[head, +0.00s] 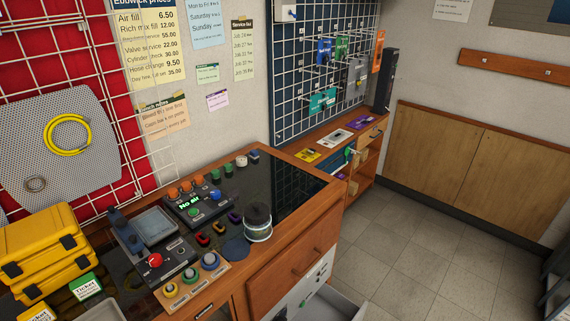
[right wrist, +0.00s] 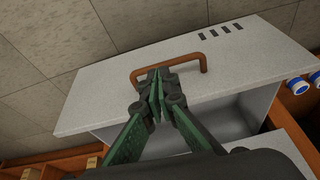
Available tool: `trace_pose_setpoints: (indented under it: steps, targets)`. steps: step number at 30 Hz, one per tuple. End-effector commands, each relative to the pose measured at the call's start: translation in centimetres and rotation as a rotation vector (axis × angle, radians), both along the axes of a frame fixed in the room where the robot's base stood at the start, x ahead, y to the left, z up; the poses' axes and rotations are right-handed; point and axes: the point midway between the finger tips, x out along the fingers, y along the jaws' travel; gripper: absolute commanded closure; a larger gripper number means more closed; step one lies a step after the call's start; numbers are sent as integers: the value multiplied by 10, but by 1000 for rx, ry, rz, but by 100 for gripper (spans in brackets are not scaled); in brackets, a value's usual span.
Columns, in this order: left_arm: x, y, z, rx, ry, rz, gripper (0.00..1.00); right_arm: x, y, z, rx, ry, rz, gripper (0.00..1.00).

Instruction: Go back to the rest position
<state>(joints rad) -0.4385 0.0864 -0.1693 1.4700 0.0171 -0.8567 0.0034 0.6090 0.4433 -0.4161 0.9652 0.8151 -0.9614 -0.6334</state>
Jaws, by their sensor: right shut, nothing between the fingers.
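My right gripper (right wrist: 158,92) shows in the right wrist view, its green-and-black fingers shut with nothing between them. Its tips overlap the brown bar handle (right wrist: 190,62) of a light grey drawer front (right wrist: 110,90); I cannot tell whether they touch it. The drawer is pulled open, and its hollow inside shows behind the front. In the head view the open drawer (head: 342,303) is at the bottom edge, partly cut off. Neither gripper can be made out in the head view.
Yellow cases (head: 40,248) stand at the left. A lower shelf unit (head: 365,165) adjoins the bench. The tiled floor (head: 430,235) to the right is clear.

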Motion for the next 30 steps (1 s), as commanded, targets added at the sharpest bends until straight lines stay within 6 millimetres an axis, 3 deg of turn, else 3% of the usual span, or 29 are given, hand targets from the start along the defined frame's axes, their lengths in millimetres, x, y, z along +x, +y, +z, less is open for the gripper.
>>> trace_pose_setpoints:
  steps: [1, 6, 12, 15, 21, 30]
  targets:
    - [0, 0, 0, 0, 1, 0, 60, -31, 3, -23, 3, 32, -21, 100]
    - [0, 0, 0, 0, 1, 0, 60, -138, 12, -83, -3, 112, -127, 100]
    - [0, 0, 0, 0, 1, 0, 60, -276, 17, -128, -27, 198, -292, 100]
    - [0, 0, 0, 0, 1, 0, 60, -343, 15, -138, -48, 233, -385, 100]
    - [0, 0, 0, 0, 0, 0, 60, -435, 8, -140, -93, 277, -526, 100]
    - [0, 0, 0, 0, 0, 0, 60, -530, -4, -127, -159, 319, -675, 100]
